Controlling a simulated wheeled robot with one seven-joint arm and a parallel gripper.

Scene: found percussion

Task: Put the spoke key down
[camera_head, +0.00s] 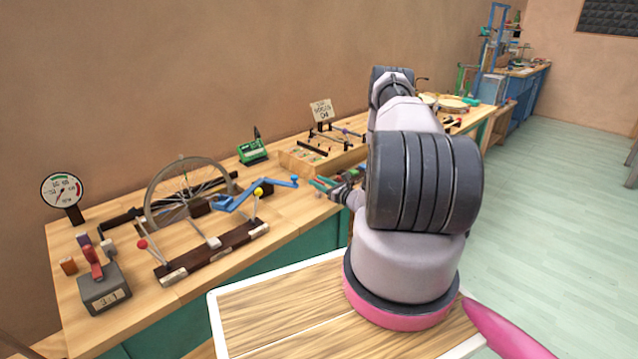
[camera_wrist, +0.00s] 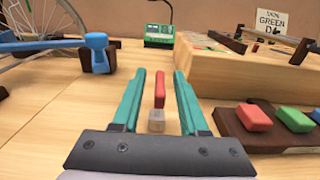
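A small piece with a red bar (camera_wrist: 160,88) and a pale block at its near end (camera_wrist: 156,121) shows in the wrist view; it looks like the spoke key. It lies between the two teal fingers of my gripper (camera_wrist: 158,88), with a visible gap on both sides. My gripper is open around it, low over the wooden bench (camera_wrist: 60,110). The piece seems to rest on the bench top, but its contact is hard to tell. In the head view my gripper (camera_head: 324,184) is small at the bench's front edge, and I cannot make out the key there.
A blue crank (camera_head: 250,195) and spoked wheel (camera_head: 188,190) are left. A green device (camera_head: 252,151) stands at the back.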

